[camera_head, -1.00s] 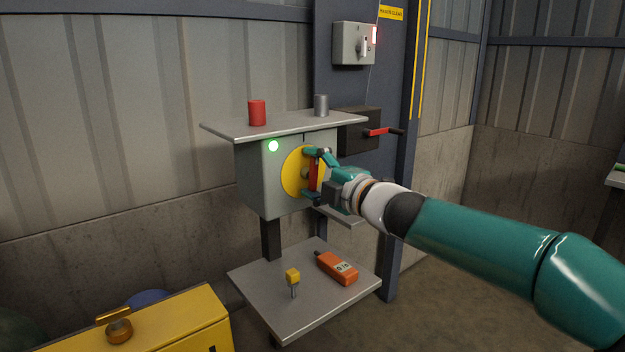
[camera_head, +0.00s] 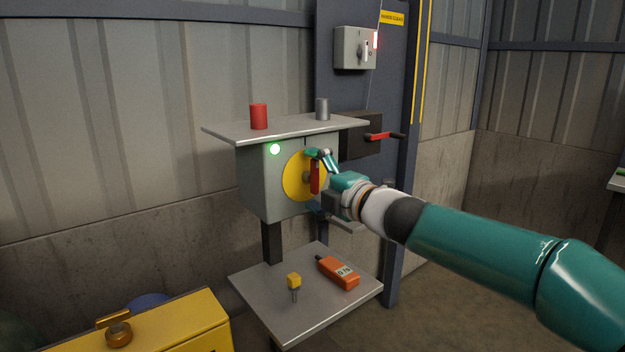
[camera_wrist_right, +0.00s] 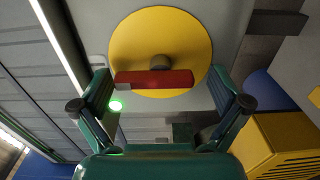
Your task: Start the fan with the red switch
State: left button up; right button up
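The red switch handle (camera_head: 314,178) stands upright on a round yellow plate (camera_head: 294,174) on the front of a grey box (camera_head: 258,185). In the right wrist view the red handle (camera_wrist_right: 155,79) lies across the yellow plate (camera_wrist_right: 190,40). A green lamp (camera_head: 275,149) is lit on the box. My right gripper (camera_head: 318,181) is in front of the handle. Its fingers are spread wide, one beyond each end of the handle, with gaps visible in the wrist view. My left gripper is out of view, and no fan shows.
A shelf (camera_head: 225,130) on the box carries a red cylinder (camera_head: 258,116) and a grey cylinder (camera_head: 322,109). A lower tray (camera_head: 310,298) holds an orange meter (camera_head: 338,273) and a yellow-headed piece (camera_head: 294,282). A wall switch (camera_head: 352,48) and a red lever (camera_head: 380,136) are behind.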

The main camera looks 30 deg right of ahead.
jog(key=shift+s+r, duration=0.1)
jog(key=shift+r, duration=0.05)
jog(key=shift+s+d, duration=0.15)
jog(key=shift+s, duration=0.35)
jog(key=s, duration=1.1)
jog(key=shift+d, duration=0.35)
